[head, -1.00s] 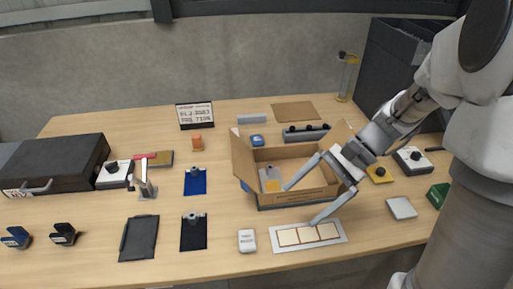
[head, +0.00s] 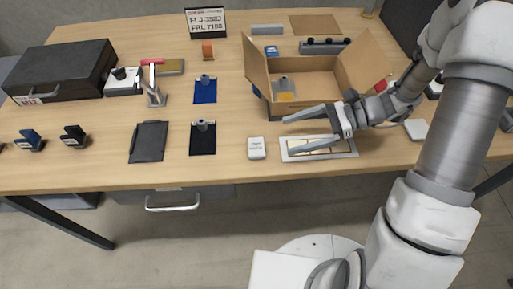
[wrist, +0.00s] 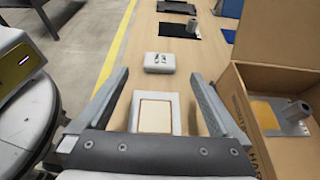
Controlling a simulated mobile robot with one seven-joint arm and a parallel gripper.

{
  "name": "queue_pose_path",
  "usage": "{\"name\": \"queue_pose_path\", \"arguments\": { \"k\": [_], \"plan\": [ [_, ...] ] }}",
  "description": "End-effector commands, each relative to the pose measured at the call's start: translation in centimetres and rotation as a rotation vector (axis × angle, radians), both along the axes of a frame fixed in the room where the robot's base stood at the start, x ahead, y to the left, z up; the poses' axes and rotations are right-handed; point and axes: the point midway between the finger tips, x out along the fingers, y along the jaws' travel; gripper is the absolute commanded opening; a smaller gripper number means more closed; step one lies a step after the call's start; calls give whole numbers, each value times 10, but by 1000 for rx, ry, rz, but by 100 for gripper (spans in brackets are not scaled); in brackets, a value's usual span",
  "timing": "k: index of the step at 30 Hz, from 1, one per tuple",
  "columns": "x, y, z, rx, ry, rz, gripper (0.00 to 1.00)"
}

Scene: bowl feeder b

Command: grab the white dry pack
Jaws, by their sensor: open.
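The white dry pack (head: 257,148) is a small white block with dark print, lying flat on the table near its front edge. It also shows in the wrist view (wrist: 159,62), just beyond and roughly between the fingertips. My gripper (head: 288,136) is open and empty, its fingers pointing left at the pack from its right side. In the wrist view, my gripper (wrist: 160,76) has its fingers spread wide, with nothing between the tips. The fingers pass over the white panel with beige squares (head: 347,154). The pack is apart from both fingers.
An open cardboard box (head: 312,91) stands just behind my gripper. A dark folder (head: 148,142) is farther left. The table around the pack is clear.

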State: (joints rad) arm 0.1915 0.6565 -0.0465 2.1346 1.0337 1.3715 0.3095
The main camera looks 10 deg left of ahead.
Motion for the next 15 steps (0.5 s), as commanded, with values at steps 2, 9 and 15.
{"name": "queue_pose_path", "arguments": {
  "k": [2, 9, 15],
  "plan": [
    [-4, 15, -8, 1, 1, 5, 100],
    [-8, 36, -16, -1, 0, 0, 100],
    [-12, 54, -31, 0, 1, 4, 100]
  ]
}}
